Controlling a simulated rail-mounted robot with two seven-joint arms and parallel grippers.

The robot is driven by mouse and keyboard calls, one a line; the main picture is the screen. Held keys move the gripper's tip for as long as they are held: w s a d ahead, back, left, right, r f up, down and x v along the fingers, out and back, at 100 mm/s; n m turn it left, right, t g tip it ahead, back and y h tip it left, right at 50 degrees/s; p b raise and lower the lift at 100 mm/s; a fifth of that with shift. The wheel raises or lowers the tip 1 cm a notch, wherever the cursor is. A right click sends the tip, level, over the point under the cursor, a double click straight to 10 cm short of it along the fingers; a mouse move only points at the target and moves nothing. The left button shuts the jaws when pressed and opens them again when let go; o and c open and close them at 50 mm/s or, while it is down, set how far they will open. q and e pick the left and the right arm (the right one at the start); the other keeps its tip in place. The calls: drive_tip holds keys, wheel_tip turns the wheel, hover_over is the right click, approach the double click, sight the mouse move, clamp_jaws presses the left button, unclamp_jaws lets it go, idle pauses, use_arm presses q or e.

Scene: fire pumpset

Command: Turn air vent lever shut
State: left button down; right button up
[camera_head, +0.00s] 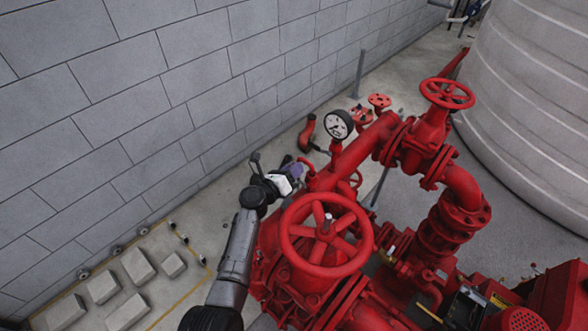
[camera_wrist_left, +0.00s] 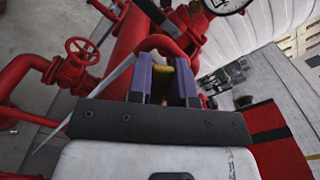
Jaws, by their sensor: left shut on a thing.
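My left gripper (camera_head: 299,165) reaches in from the left to the red pipework, just left of the large red handwheel (camera_head: 327,233) in the head view. In the left wrist view its two purple fingers (camera_wrist_left: 163,75) stand close together on a small yellow piece, which looks like the air vent lever (camera_wrist_left: 163,70). A red pipe arches just beyond the fingertips. Most of the lever is hidden between the fingers, so its angle cannot be told. In the head view the lever cannot be made out. My right gripper is not in view.
A pressure gauge (camera_head: 338,125) stands on the pipe beyond my gripper. A smaller red handwheel (camera_head: 447,93) is at the upper right, near a large pale tank (camera_head: 535,85). A grey block wall (camera_head: 150,95) runs along the left. Concrete blocks (camera_head: 137,265) lie on the floor.

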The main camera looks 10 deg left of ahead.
use_arm(q)
drive_tip(key=c, duration=1)
unclamp_jaws()
drive_tip(key=p+v, duration=0.2)
drive_tip(key=v, duration=1.1)
drive_tip(key=shift+s+a, duration=0.2)
drive_tip(key=shift+s, duration=0.2)
drive_tip(key=shift+c, duration=0.4)
